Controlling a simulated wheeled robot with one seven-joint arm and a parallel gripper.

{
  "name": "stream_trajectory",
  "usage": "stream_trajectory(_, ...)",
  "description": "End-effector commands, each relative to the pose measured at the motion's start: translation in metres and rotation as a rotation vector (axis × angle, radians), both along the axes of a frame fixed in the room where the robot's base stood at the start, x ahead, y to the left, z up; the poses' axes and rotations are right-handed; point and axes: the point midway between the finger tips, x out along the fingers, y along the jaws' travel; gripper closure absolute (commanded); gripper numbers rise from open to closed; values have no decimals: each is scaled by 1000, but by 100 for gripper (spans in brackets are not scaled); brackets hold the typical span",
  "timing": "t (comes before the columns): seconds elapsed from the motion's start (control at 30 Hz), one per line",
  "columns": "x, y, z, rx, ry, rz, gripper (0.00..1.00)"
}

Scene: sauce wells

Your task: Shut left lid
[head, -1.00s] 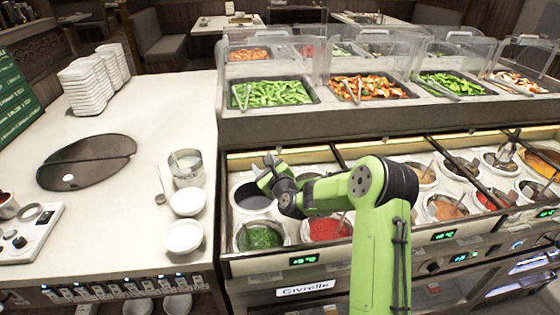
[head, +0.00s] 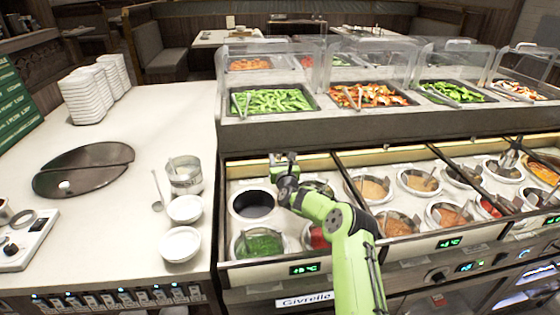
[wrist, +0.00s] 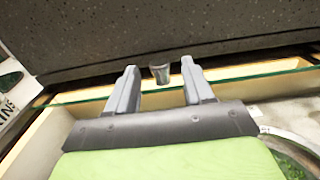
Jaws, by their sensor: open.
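In the wrist view, a clear glass pane with a green edge (wrist: 250,77), apparently the left lid, runs across behind my gripper (wrist: 160,72). A small grey metal knob (wrist: 159,73) shows between the two spread fingers; I cannot tell whether they touch it. In the head view, my gripper (head: 285,160) is at the back edge of the left well section, behind the dark sauce well (head: 253,203). The wells there look uncovered at the front. The clear pane is hard to make out in that view.
A green sauce well (head: 260,243) sits at the section's front, and a red one (head: 319,238) is partly hidden by my arm. The dark stone wall of the salad counter (wrist: 150,30) rises close behind my gripper. A white counter with bowls (head: 184,209) stands at left.

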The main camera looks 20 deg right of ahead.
Motion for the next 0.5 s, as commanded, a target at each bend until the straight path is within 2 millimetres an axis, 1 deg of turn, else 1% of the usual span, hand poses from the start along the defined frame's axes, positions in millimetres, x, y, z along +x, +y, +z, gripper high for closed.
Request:
stream_trajectory(0.1,6,-1,0,-1,-1,0,48)
stream_trajectory(0.37,7,-2,1,-1,0,-1,48)
stream_trajectory(0.47,7,-2,1,-2,0,-1,62)
stream_trajectory(0.5,7,-2,1,-2,0,-1,68)
